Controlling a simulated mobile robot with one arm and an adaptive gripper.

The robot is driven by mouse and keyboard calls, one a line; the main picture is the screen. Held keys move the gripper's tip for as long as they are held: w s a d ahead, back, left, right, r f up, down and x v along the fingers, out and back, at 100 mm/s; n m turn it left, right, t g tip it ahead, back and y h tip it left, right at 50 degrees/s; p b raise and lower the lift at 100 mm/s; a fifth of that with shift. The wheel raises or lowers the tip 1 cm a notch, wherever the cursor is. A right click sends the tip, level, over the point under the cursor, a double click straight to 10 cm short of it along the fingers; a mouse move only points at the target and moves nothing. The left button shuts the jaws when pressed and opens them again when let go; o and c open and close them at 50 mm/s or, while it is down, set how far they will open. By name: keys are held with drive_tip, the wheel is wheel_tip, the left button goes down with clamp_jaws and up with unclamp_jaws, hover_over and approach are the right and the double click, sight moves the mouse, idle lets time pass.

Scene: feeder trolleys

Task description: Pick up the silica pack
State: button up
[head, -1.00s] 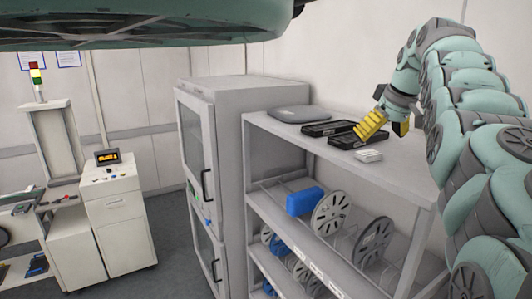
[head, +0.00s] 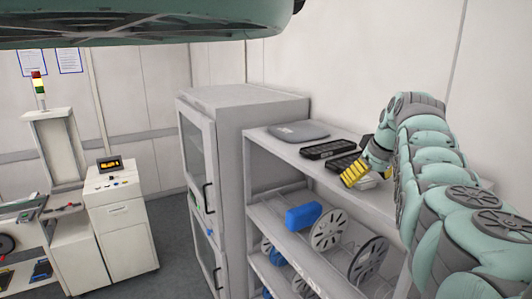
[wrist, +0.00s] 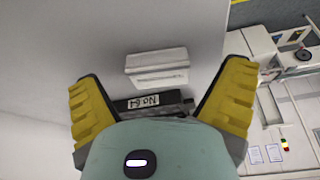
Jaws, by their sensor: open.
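The white silica pack (wrist: 157,66) is a small, pale stack lying on the trolley's top shelf. In the wrist view it sits between the two yellow fingers of my gripper (wrist: 162,80), apart from both. In the head view the pack (head: 366,184) is mostly hidden behind the yellow fingers of my gripper (head: 356,174). My gripper is open and empty, low over the shelf. I cannot tell the exact height gap.
Two black trays, one farther (head: 326,149) and one nearer (head: 343,164), lie beside the pack. The tray with a "No 64" label (wrist: 145,103) shows in the wrist view. A grey flat case (head: 298,131) lies farther back. Reels (head: 327,229) stand on the shelf below.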

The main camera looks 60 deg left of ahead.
drive_tip(key=shift+a+f, duration=0.1)
drive_tip(key=c, duration=1)
